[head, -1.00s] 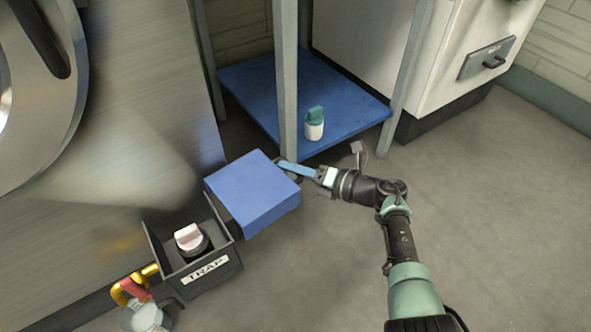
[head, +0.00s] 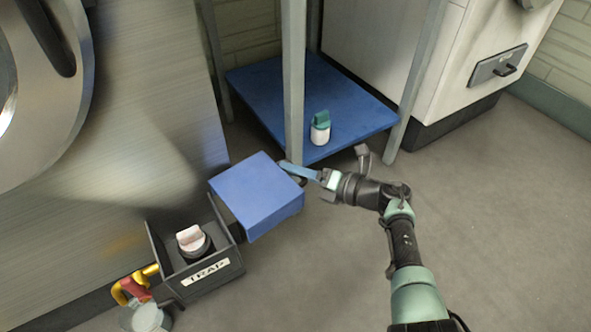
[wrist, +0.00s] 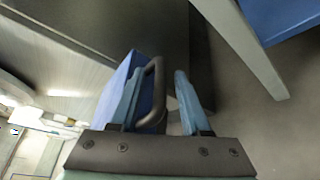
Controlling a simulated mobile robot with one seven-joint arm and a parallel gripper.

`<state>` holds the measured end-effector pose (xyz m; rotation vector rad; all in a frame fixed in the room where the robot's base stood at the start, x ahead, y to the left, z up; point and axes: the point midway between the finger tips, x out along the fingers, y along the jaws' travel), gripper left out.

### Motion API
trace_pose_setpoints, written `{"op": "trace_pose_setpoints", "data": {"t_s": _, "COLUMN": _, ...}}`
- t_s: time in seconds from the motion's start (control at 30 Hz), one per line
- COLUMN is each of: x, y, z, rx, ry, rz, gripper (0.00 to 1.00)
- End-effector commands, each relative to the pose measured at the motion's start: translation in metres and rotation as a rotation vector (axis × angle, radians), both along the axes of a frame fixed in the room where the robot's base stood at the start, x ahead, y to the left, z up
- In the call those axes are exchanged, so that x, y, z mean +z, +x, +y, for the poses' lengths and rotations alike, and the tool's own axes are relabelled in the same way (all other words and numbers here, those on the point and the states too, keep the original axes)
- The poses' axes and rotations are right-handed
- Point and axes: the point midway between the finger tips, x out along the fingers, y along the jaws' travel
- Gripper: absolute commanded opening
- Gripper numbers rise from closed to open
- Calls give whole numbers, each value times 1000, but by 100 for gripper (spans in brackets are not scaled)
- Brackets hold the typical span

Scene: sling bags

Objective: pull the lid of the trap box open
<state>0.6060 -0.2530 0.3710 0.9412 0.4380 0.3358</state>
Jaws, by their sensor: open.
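The trap box (head: 208,279) is a dark grey open-topped bin with a white TRAP label, at the lower left in the head view. Its top is uncovered, and a pale-handled round knob (head: 192,240) shows inside. A thick blue lid (head: 254,190) stands out to the right of the box, above the floor. It also shows in the wrist view (wrist: 117,82), with a dark bar handle (wrist: 156,90). My gripper (head: 287,166) is at the lid's far right side. In the wrist view its blue fingers (wrist: 157,88) are open, with the handle between them. Whether they touch it is unclear.
A blue low shelf (head: 350,115) with grey legs stands behind my gripper; one leg (head: 294,90) is very close. A green-and-white bottle (head: 320,128) is on the shelf. Yellow and red fittings (head: 135,285) are left of the box. Floor at right is clear.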

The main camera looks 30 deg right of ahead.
Motion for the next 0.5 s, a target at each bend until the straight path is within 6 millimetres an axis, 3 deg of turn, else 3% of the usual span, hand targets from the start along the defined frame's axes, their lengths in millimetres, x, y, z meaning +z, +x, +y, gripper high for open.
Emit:
{"op": "trace_pose_setpoints", "data": {"t_s": 0.23, "x": 7, "y": -14, "z": -9, "rx": -4, "ry": -1, "rz": 0, "gripper": 47}}
{"op": "trace_pose_setpoints", "data": {"t_s": 0.5, "x": 22, "y": -65, "z": -36, "rx": -5, "ry": 1, "rz": 1, "gripper": 47}}
